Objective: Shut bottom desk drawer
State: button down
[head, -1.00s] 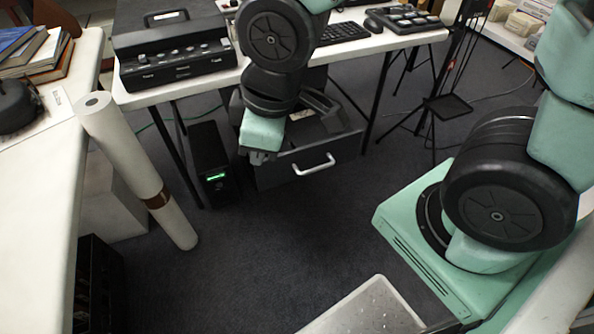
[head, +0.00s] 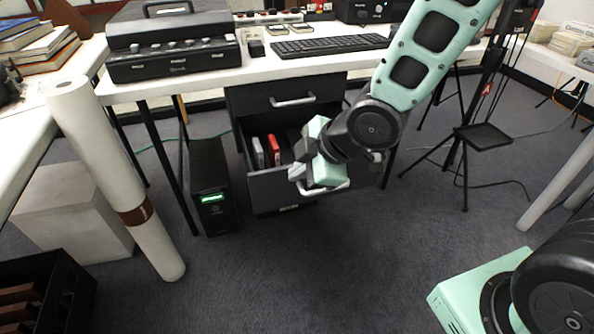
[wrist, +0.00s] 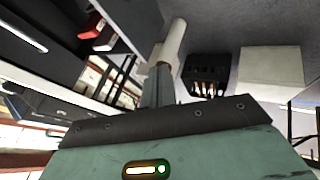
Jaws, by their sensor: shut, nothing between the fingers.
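The bottom desk drawer (head: 270,193) is pulled out under the white desk. Its dark grey front carries a pale bar handle (head: 337,187). A red item (head: 274,150) and a pale item (head: 258,153) stand inside it. My gripper (head: 297,180) is shut and empty, at the drawer's front near the handle in the head view. It covers part of the front and handle; whether it touches cannot be told. In the wrist view the gripper tip (wrist: 158,88) points toward a paper roll, with a red item (wrist: 97,30) at upper left.
The top drawer (head: 290,100) is shut. A black computer tower (head: 212,190) stands left of the drawers. A tall paper roll (head: 115,180) leans at the left, beside a pale box (head: 70,215). A tripod stand (head: 470,140) is at right. The carpet in front is clear.

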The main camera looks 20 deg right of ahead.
jog(key=b, duration=0.3)
send_near(264, 181)
notch_tip(264, 181, down, 4)
jog(key=s+a, duration=0.1)
jog(key=s, duration=0.1)
jog(key=w, duration=0.3)
jog(key=shift+a, duration=0.3)
jog(key=shift+w, duration=0.55)
jog(key=shift+w, duration=0.1)
